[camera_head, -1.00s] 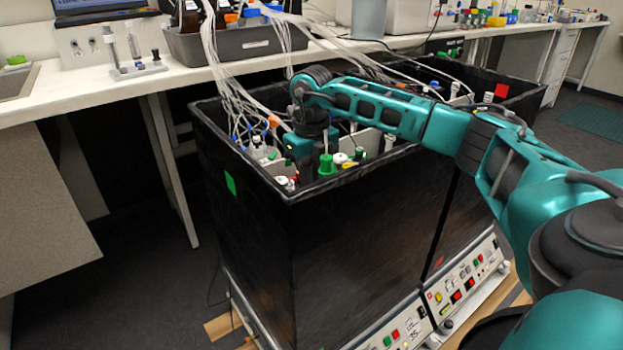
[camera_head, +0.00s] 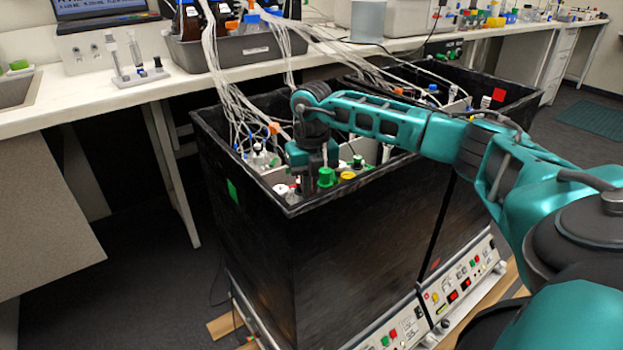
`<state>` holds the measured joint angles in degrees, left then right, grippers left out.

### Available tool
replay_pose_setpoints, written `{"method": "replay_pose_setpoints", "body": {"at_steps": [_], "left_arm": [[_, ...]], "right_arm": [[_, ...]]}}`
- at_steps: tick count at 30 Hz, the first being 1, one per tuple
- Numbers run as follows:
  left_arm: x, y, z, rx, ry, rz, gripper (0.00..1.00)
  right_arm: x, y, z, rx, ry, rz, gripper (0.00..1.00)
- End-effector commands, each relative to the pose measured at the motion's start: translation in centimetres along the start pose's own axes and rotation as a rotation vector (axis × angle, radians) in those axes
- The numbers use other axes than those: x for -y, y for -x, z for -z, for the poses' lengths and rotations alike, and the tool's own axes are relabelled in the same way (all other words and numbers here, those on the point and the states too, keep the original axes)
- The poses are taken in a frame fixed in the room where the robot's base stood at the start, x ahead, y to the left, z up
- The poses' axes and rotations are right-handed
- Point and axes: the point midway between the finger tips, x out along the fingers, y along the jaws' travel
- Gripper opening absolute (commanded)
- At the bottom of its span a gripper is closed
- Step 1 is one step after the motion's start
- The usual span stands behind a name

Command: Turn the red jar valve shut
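My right arm comes in from the right over the near-left black box (camera_head: 345,265), which has a green square on its side. My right gripper (camera_head: 308,182) points down into this box among caps and tubing. Its fingertips are largely hidden, so I cannot tell whether it is open or shut or touches anything. A green cap (camera_head: 326,177) is just right of it, with a yellow cap (camera_head: 347,176) beyond. I cannot clearly pick out a red jar valve; small red and white parts (camera_head: 283,189) show just left of the gripper. My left gripper is out of view.
A second black box with a red square (camera_head: 499,95) adjoins on the right. White tubing (camera_head: 235,105) hangs from the bench into the near box. The white bench (camera_head: 95,95) runs behind, holding a grey tray (camera_head: 225,48). Control panels (camera_head: 460,285) sit below the boxes.

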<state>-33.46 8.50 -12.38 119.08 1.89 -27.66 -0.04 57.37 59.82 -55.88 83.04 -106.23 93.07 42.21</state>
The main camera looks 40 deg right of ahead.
Motion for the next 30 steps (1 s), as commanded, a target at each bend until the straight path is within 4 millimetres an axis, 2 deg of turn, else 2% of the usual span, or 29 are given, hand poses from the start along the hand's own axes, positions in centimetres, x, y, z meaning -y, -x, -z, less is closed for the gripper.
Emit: {"method": "replay_pose_setpoints", "body": {"at_steps": [1, 8, 24, 30], "left_arm": [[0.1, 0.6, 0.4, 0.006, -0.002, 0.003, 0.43], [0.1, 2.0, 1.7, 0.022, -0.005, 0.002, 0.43], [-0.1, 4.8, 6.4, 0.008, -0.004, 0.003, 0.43], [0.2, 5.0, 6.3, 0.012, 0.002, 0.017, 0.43]], "right_arm": [[0.1, 0.6, 0.0, -0.001, -0.045, 0.001, 0.0], [0.1, 0.6, 0.0, -0.001, -0.263, 0.001, 0.0], [0.4, 0.5, 0.1, 0.001, -0.754, 0.0, 0.0], [0.4, 0.4, 0.1, 0.001, -0.885, -0.001, 0.0]]}}
